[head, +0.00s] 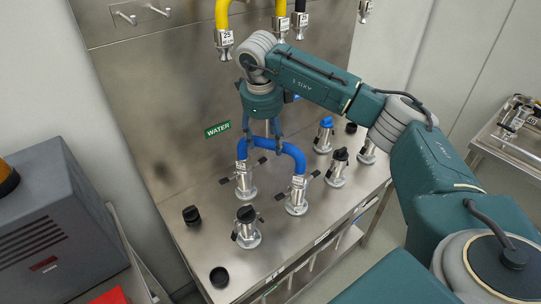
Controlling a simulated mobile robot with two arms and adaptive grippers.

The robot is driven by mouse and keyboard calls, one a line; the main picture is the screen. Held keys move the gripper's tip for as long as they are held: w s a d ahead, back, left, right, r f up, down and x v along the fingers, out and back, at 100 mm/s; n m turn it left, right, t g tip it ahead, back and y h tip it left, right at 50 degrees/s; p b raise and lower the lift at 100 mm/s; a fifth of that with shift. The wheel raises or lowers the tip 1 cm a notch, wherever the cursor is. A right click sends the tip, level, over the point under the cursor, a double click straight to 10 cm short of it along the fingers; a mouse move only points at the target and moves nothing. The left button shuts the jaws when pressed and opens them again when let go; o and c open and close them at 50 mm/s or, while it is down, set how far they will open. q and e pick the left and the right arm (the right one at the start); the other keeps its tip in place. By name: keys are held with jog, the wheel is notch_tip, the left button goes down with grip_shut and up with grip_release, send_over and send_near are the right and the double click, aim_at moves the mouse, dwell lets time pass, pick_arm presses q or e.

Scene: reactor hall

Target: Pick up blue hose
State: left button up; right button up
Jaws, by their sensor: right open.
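The blue hose (297,155) is a short arched loop. Its two ends sit in metal couplings on the steel bench, under the green WATER label (217,129). My right gripper (262,134) points down from above with its fingers apart, at the top of the hose's arch. The fingers overlap the arch in the picture. I cannot tell whether they touch it. My left gripper is not in view.
The steel bench (205,244) carries several other couplings, some with black caps (246,214) and one with a blue cap (326,122). Yellow hoses (281,8) hang above on the back panel. A grey machine (52,222) stands at left, a metal cart (515,150) at right.

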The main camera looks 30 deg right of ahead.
aim_at(270, 144)
jog(key=f+p, duration=0.1)
jog(key=d+f+p, duration=0.1)
jog(key=f, duration=0.1)
jog(key=shift+w+d+f, duration=0.1)
jog(key=shift+f, duration=0.1)
jog(key=shift+w+d+f, duration=0.1)
jog(key=shift+w+f, duration=0.05)
jog(key=shift+f, duration=0.3)
jog(key=shift+c, duration=0.6)
jog(key=c, duration=1.3)
jog(key=shift+r, duration=0.1)
jog(key=shift+r, duration=0.1)
